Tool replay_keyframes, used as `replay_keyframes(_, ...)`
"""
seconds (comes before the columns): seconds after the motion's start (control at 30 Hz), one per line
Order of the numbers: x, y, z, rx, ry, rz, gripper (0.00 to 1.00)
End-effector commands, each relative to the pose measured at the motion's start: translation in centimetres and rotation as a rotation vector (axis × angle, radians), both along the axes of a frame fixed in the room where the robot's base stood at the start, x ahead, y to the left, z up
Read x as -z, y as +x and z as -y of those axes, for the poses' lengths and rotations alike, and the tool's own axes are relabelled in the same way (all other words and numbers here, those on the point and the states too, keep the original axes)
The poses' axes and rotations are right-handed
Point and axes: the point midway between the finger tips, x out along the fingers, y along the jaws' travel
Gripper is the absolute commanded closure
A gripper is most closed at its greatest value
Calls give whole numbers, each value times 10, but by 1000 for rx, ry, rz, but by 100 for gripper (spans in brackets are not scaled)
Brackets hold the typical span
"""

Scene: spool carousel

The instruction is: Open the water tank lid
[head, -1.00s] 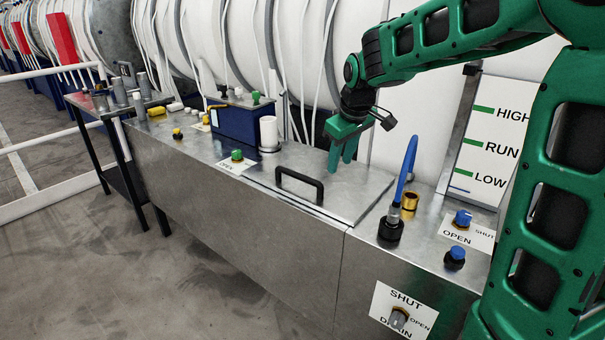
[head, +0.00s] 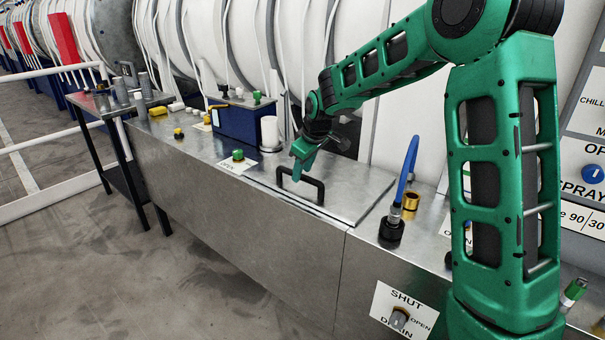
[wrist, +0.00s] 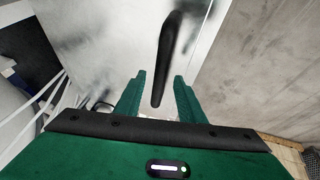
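The water tank lid (head: 345,193) is a flat metal panel set in the top of the long steel tank, and it lies shut. Its black bar handle (head: 301,187) stands near the front edge of the lid. My gripper (head: 297,178) is at the handle's left end in the head view, pointing down. In the wrist view the handle (wrist: 168,60) runs lengthwise, its near end in the gap between the two spread green fingers of my gripper (wrist: 158,92). The fingers are open, with visible space beside the handle. Whether they touch it cannot be told.
A blue hose (head: 407,168) with a black fitting and a brass fitting (head: 411,201) stand right of the lid. A green knob (head: 238,155), a white cylinder (head: 269,131) and a blue box (head: 236,122) stand to its left.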

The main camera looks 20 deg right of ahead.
Motion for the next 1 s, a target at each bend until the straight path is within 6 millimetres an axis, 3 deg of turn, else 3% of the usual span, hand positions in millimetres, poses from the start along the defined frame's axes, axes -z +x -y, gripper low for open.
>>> replay_keyframes(0.2,11,5,-1,0,-1,1,64)
replay_keyframes(0.47,12,5,0,1,0,1,64)
replay_keyframes(0.6,11,5,0,1,0,1,98)
replay_keyframes(0.73,11,6,7,3,-1,1,100)
replay_keyframes(1.0,0,9,2,1,27,-17,100)
